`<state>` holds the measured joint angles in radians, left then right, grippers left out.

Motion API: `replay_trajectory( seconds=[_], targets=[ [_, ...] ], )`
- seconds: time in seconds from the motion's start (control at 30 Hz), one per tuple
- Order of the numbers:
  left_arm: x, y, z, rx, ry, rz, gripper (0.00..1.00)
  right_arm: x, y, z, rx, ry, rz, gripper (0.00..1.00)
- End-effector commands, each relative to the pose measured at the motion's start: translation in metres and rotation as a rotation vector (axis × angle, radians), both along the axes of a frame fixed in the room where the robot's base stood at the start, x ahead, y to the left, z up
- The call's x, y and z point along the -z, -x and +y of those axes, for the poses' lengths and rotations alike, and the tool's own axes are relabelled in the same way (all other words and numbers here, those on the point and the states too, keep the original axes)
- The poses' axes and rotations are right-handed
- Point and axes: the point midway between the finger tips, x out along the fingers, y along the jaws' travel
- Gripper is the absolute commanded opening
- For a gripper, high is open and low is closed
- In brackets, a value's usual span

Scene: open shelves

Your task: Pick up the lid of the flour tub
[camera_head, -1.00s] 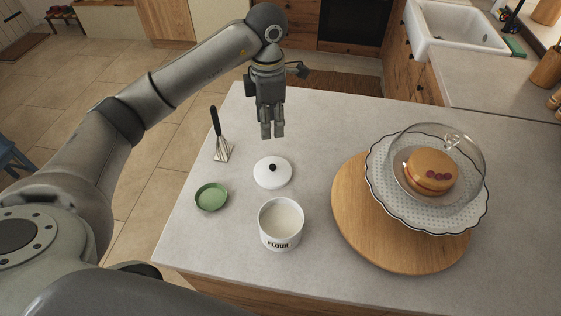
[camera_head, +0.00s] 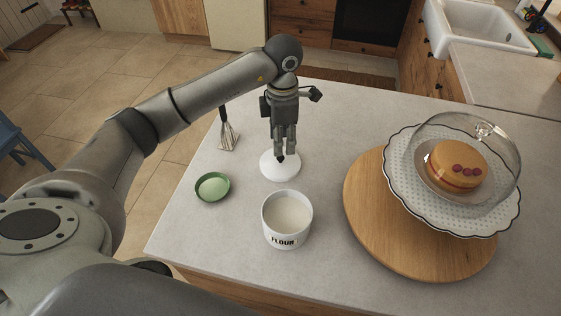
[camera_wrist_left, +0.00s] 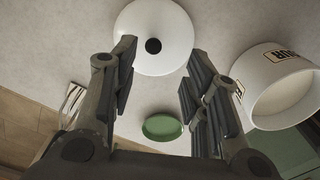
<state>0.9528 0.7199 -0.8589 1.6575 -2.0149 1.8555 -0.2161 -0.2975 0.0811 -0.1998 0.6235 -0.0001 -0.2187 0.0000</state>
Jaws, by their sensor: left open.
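The white round lid (camera_head: 279,168) with a dark knob lies on the counter behind the flour tub. It also shows in the left wrist view (camera_wrist_left: 165,22), with its knob near the top middle. The white flour tub (camera_head: 287,224) stands uncovered with pale flour inside; it shows at the right of the left wrist view (camera_wrist_left: 278,100). My left gripper (camera_head: 284,150) points down over the lid and partly covers it. Its fingers are apart and empty in the left wrist view (camera_wrist_left: 158,75). I cannot tell the exact gap above the knob. My right gripper is not in view.
A small green dish (camera_head: 212,187) lies left of the tub. On the right, a round wooden board (camera_head: 372,235) bears a scalloped plate (camera_head: 497,222) with a cake under a glass dome.

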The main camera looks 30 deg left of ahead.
Motion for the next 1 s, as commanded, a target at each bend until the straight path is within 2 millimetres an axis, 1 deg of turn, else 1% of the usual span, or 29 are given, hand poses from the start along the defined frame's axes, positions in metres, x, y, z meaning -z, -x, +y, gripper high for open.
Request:
replay_trajectory(
  seconds=[0.03, 0.1, 0.17, 0.27, 0.4, 0.53, 0.67, 0.83, 0.87, 1.0],
  targets=[
    [0.005, 0.001, 0.000, 0.001, 0.001, 0.003, 0.43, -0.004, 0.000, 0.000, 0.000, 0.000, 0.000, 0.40],
    [0.012, 0.000, 0.000, 0.001, 0.000, 0.001, 0.43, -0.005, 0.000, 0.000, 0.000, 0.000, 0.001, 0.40],
    [0.015, 0.000, 0.000, 0.001, 0.000, 0.000, 0.43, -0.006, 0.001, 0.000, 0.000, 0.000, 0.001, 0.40],
    [0.022, 0.000, 0.002, -0.001, 0.000, 0.004, 0.43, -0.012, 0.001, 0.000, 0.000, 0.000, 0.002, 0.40],
    [0.041, -0.002, 0.007, -0.002, 0.000, 0.006, 0.43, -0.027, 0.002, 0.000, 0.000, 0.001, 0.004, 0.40],
    [0.060, -0.003, 0.007, -0.001, 0.001, 0.003, 0.43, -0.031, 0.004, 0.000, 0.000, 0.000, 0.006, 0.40],
    [0.068, -0.004, 0.007, 0.000, -0.001, -0.001, 0.43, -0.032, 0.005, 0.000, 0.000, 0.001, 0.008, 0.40],
    [0.068, -0.004, 0.007, 0.000, 0.000, -0.002, 0.43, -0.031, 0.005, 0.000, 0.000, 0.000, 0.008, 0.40],
    [0.068, -0.004, 0.007, 0.000, 0.000, -0.002, 0.40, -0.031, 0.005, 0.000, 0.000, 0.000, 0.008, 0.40],
    [0.068, -0.004, 0.008, 0.000, 0.000, -0.002, 0.22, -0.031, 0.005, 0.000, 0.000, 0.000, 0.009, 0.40]
  ],
)
